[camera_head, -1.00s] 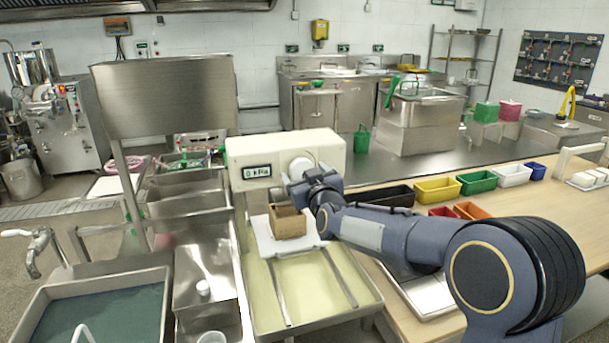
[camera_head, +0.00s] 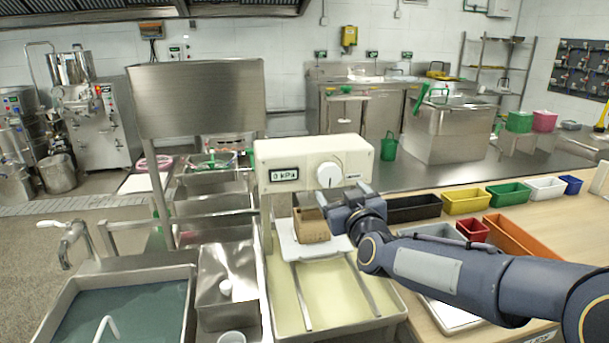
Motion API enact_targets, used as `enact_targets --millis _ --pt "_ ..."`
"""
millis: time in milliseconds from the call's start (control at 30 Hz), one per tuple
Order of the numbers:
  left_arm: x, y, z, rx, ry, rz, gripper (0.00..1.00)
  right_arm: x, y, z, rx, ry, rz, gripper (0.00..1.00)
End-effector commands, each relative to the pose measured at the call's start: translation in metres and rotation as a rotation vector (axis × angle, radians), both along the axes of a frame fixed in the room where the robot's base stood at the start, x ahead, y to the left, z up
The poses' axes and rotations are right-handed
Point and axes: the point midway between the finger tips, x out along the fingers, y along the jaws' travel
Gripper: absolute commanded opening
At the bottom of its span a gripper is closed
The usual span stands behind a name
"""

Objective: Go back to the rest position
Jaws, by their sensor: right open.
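My right arm comes in from the right. Its gripper (camera_head: 345,196) is open beside the dial end of the white machine, just right of and above a brown box. The machine (camera_head: 310,160) has a round white dial (camera_head: 329,175) and a display reading 0 kPa. The brown box (camera_head: 311,225) sits on a white plate (camera_head: 290,246) below the machine, apart from the fingers as far as I can see. My left gripper is not in view.
A sink with dark water (camera_head: 130,315) stands at the lower left. Coloured bins, including a yellow one (camera_head: 466,201) and an orange one (camera_head: 522,237), sit on the wooden table at right, close behind my arm. A cream-floored tray (camera_head: 335,290) lies below the machine.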

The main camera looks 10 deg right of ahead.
Motion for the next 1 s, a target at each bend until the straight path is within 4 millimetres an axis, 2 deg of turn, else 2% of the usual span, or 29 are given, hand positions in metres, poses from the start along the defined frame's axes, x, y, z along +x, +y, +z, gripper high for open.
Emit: enact_targets --millis 67,167,267,333,400,500,600,700,800,1000 --pt "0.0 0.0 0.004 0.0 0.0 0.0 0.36 -0.008 -0.006 0.001 0.028 0.031 0.008 0.77" --pt "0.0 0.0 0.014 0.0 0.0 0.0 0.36 -0.037 -0.019 -0.004 0.115 0.14 0.04 0.77" --pt "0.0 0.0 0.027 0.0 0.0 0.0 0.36 -0.091 -0.027 -0.014 0.238 0.313 0.094 0.77" --pt "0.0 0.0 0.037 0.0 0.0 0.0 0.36 -0.141 -0.028 -0.026 0.319 0.456 0.127 0.77" --pt "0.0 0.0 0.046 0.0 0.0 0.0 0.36 -0.193 -0.024 -0.04 0.383 0.599 0.144 0.77" --pt "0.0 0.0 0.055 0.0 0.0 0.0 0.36 -0.259 -0.017 -0.062 0.441 0.781 0.138 0.77" --pt "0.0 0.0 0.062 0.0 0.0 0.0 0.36 -0.311 -0.011 -0.081 0.472 0.926 0.107 0.77" --pt "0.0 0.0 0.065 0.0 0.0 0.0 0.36 -0.346 -0.008 -0.096 0.49 1.025 0.071 0.77" --pt "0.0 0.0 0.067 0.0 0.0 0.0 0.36 -0.364 -0.006 -0.104 0.496 1.08 0.049 0.77" --pt "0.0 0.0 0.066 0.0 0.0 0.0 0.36 -0.369 -0.005 -0.108 0.498 1.099 0.043 0.77"
